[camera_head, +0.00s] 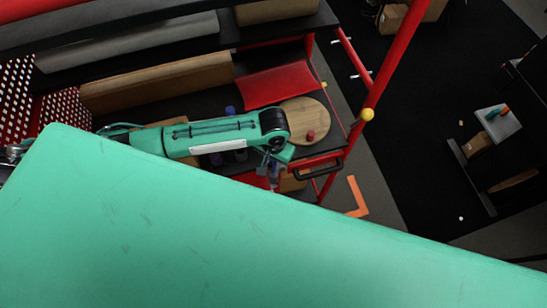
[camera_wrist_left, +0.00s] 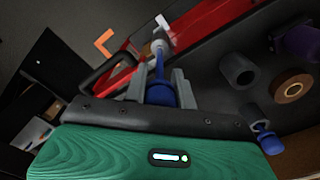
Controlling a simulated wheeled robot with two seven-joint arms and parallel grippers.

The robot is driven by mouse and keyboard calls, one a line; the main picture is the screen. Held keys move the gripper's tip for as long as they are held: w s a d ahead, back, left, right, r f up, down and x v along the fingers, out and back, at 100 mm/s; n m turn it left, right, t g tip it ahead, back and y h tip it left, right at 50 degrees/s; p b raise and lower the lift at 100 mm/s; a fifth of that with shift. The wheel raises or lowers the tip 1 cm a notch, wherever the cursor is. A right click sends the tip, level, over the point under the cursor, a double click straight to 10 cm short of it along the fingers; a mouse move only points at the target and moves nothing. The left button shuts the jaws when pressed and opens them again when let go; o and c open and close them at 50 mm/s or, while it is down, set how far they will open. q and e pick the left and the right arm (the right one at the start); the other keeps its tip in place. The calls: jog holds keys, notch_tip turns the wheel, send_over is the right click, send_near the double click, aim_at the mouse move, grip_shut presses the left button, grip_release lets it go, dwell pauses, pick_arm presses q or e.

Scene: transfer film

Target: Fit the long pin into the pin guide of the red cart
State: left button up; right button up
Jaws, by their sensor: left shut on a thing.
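The red cart shows in the head view, with its red rail (camera_head: 385,75) at the right end. My left gripper (camera_wrist_left: 160,85) is shut on the long pin (camera_wrist_left: 159,66), which is blue with a thick lower part between the fingers. The pin points away from the gripper toward a light grey fitting (camera_wrist_left: 162,42) beside the cart's red panel, perhaps the pin guide. I cannot tell whether the pin tip is inside it or only in front of it. In the head view my left gripper (camera_head: 270,172) is small and partly hidden by its arm. My right gripper is not in view.
A black handle (camera_head: 318,171) on the cart is close to the left gripper. A round wooden board (camera_head: 301,133) lies on the shelf. In the wrist view a grey cylinder (camera_wrist_left: 238,70), a tape roll (camera_wrist_left: 292,88) and another blue piece (camera_wrist_left: 267,139) are at the right.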

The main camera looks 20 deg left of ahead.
aim_at(273, 175)
pick_arm(q)
jog(key=shift+f, duration=0.7)
jog(key=shift+f+b, duration=0.8)
jog(key=shift+f, duration=0.65)
jog(key=o, duration=1.1)
jog(key=shift+c, duration=0.2)
notch_tip(273, 175, up, 13)
jog(key=b, duration=0.3)
jog(key=shift+f, duration=0.15)
jog(key=shift+r, duration=0.6)
